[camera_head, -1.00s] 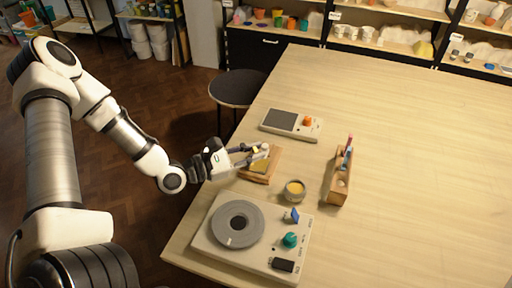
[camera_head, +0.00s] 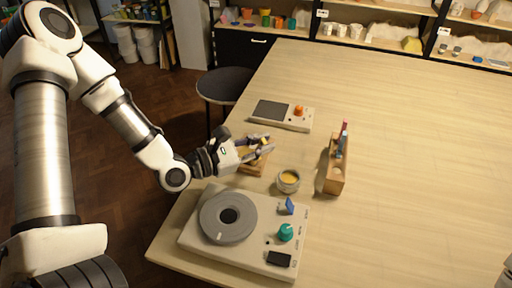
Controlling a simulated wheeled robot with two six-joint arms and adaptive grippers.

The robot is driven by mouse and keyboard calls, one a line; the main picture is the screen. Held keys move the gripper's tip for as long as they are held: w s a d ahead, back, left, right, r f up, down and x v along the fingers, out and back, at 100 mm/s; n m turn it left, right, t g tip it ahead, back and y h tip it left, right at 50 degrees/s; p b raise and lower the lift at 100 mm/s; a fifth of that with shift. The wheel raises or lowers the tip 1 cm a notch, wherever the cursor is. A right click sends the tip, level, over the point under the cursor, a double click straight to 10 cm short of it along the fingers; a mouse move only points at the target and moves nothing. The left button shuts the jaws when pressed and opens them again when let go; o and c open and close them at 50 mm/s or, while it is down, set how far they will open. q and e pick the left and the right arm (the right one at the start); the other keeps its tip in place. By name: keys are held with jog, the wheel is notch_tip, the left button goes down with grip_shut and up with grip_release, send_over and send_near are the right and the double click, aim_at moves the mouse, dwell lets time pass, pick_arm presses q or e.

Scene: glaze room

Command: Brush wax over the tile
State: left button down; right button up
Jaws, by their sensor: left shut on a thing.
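The tile (camera_head: 256,160) is a small yellowish-brown piece on a wooden board (camera_head: 250,170) near the left edge of the table. My left gripper (camera_head: 262,144) is over the board and hides much of the tile. It is shut on a thin thing that looks like the brush, with a yellow part showing between the fingers. I cannot tell whether its tip touches the tile. A small grey pot (camera_head: 289,187) with amber wax stands just right of the board. My right gripper is not in view.
A banding-wheel unit (camera_head: 188,238) with a grey disc and teal knob stands in front. A scale (camera_head: 282,114) with an orange knob lies behind. A wooden holder (camera_head: 334,180) with upright tools is to the right. The table's right side is clear.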

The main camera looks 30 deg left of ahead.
pick_arm(q)
jog(key=shift+d, duration=0.2)
jog(key=shift+r, duration=0.15)
notch_tip(320, 180, up, 6)
jog(key=p, duration=0.5)
dwell(0.4)
